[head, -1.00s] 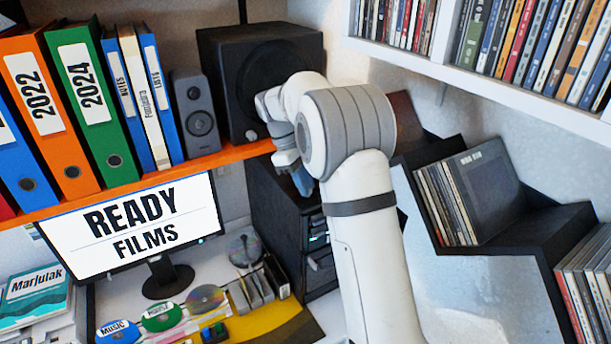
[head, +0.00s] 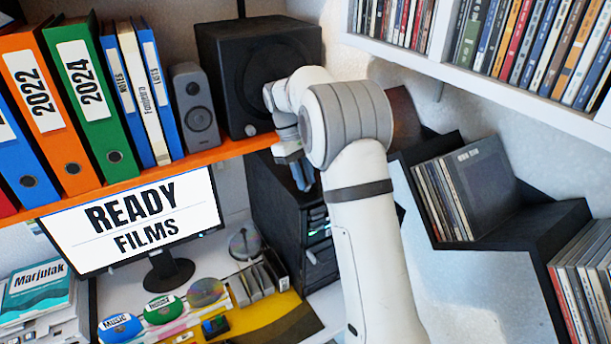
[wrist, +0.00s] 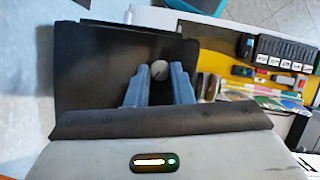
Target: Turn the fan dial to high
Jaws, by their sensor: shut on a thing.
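A small round grey dial (wrist: 160,70) with a faint line on its face sits between my fingertips in the wrist view. My gripper (wrist: 158,77) has blue-grey fingers, one on each side of the dial, shut on it. No setting marks can be read around the dial. My own arm and fingers hide the dial there.
The orange shelf (head: 235,148), with a black speaker (head: 220,75) on it, is close behind my wrist. A monitor (head: 135,232) stands left of the tower. Black zigzag shelves (head: 530,232) stand right of my arm.

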